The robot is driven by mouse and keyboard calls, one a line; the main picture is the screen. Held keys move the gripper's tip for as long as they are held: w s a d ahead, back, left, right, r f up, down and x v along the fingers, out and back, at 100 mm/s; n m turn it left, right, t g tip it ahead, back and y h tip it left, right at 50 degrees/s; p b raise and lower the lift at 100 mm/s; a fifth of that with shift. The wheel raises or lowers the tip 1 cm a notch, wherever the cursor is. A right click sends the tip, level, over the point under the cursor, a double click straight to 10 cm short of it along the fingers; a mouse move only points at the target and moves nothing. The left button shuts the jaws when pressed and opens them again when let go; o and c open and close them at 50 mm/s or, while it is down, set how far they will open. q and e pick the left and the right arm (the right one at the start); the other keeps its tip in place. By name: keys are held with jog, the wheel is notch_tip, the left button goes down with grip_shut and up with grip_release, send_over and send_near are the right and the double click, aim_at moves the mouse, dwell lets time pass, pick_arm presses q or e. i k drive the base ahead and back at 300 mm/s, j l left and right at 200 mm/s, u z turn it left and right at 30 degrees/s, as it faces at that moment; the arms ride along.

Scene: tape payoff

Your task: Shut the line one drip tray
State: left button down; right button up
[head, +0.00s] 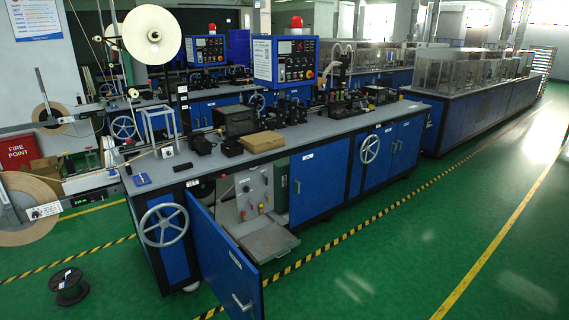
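A flat grey tray (270,242), which looks like the drip tray, sticks out at the bottom of an open cabinet in the near blue bench. Its front part lies beyond the bench front, low above the green floor. A blue cabinet door (225,262) stands swung open to the left of the tray, with a pale handle near its lower outer corner. The door's edge hides part of the tray's left side. A grey panel (253,192) with several knobs is inside the cabinet above the tray. Neither of my grippers shows in the head view.
A handwheel (164,225) sticks out from the bench end left of the open door. A black spool (69,287) lies on the floor at lower left. The green floor (400,265) right of the tray is clear, with striped tape along the bench.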

aim_at(264, 244)
jog(key=i+l+u, duration=0.3)
jog(key=i+l, duration=1.15)
